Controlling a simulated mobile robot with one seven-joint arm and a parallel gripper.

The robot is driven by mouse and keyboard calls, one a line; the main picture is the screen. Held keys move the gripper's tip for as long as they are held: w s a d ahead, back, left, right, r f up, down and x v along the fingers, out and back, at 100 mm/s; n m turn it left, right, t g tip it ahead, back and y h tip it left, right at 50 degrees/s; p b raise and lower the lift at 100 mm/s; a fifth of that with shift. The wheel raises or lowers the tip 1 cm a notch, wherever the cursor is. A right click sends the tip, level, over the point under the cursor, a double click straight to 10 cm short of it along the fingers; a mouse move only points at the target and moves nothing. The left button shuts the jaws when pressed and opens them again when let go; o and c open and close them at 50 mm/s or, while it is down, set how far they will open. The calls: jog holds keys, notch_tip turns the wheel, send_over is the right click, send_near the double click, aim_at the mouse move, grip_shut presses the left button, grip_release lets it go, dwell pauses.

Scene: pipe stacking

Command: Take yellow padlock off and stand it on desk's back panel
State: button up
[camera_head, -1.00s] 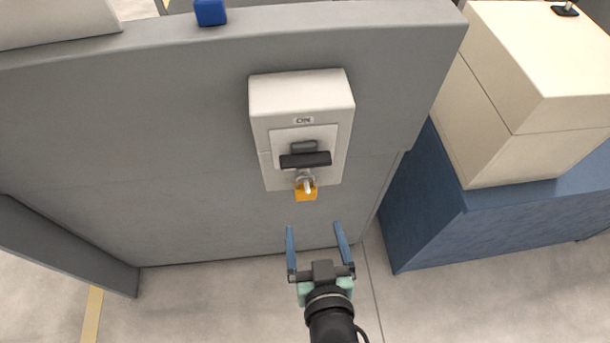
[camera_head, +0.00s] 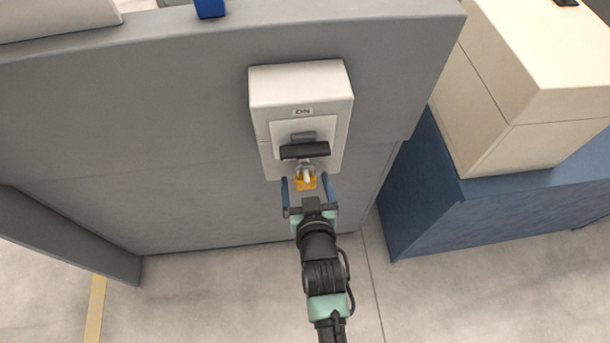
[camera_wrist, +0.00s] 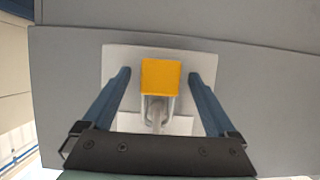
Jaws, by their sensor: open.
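The yellow padlock (camera_head: 305,182) hangs by its grey shackle below the dark handle (camera_head: 304,151) of a pale switch box. The box (camera_head: 300,88) is fixed to the grey desk panel (camera_head: 200,150) and bears an "ON" label. My gripper (camera_head: 306,181) is open, with one blue finger on each side of the padlock. In the wrist view the padlock body (camera_wrist: 161,77) lies between the fingertips, with a gap on both sides. The shackle (camera_wrist: 158,112) runs from the body toward the gripper's palm. The handle is not clearly visible in the wrist view.
A blue block (camera_head: 210,8) stands on the panel's top edge (camera_head: 330,18), left of the switch box. A pale box (camera_head: 535,90) sits on a blue cabinet (camera_head: 430,190) at right. The panel's top above the switch box is clear.

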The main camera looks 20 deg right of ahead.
jog(key=shift+w+d+f, duration=0.1)
jog(key=shift+w+f, duration=0.05)
jog(key=shift+w, duration=0.15)
jog(key=c, duration=1.5)
grip_shut()
